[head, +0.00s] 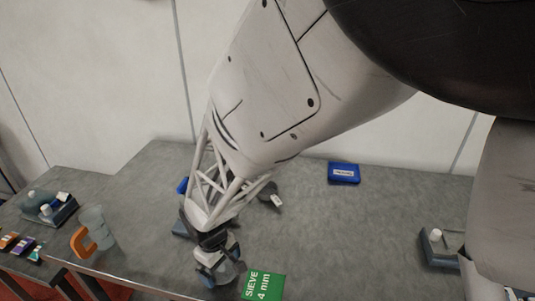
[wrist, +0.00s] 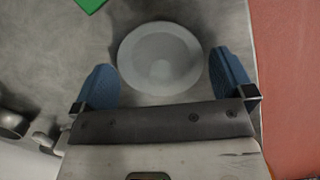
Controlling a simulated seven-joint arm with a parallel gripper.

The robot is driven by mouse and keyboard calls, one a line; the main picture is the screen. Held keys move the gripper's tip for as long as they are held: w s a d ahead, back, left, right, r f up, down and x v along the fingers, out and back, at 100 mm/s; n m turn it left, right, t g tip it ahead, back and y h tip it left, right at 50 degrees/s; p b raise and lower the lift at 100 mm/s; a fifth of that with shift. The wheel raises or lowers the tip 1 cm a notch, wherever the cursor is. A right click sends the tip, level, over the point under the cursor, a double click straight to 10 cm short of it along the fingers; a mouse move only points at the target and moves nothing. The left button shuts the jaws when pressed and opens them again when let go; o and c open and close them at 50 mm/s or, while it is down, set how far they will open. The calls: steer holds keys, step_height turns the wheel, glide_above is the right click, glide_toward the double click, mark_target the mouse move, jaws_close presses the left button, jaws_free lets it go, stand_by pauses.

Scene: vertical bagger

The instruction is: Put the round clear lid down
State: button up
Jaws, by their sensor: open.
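The round clear lid (wrist: 160,48) shows in the wrist view as a pale, translucent disc over the grey table. It is between and slightly beyond the two blue finger pads. My gripper (wrist: 162,72) is open, with a finger on each side of the lid and a visible gap at the left. In the head view my gripper (head: 221,272) is low over the front of the table, and the lid is partly hidden by the fingers there. I cannot tell whether the lid lies flat on the table.
A green "SIEVE 4 mm" card (head: 263,286) lies right of my gripper. A blue box (head: 344,173) is farther back. A clear jug with an orange handle (head: 84,243) stands left. The table's edge is close on the wrist view's right, with red floor (wrist: 288,80) beyond.

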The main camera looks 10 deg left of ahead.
step_height(320, 180, up, 12)
steer(key=a, duration=0.1)
steer(key=shift+w+a, duration=0.2)
steer(key=shift+w, duration=0.05)
stand_by(0.4)
stand_by(0.5)
steer(key=w+d+r+m+t+y, duration=0.1)
steer(key=d+r+m, duration=0.3)
steer(key=d, duration=0.8)
steer(key=w+d+r+m, duration=0.1)
steer(key=d+r+m, duration=0.2)
steer(key=d+r, duration=0.55)
steer(key=s+d+m+t, duration=0.1)
steer(key=s+d+m, duration=0.2)
steer(key=d, duration=0.7)
steer(key=s+d+r+m+t, duration=0.1)
steer(key=s+d+m, duration=0.2)
steer(key=s+d, duration=0.4)
steer(key=d, duration=0.4)
steer(key=shift+d+m, duration=0.15)
steer(key=shift+m, duration=0.25)
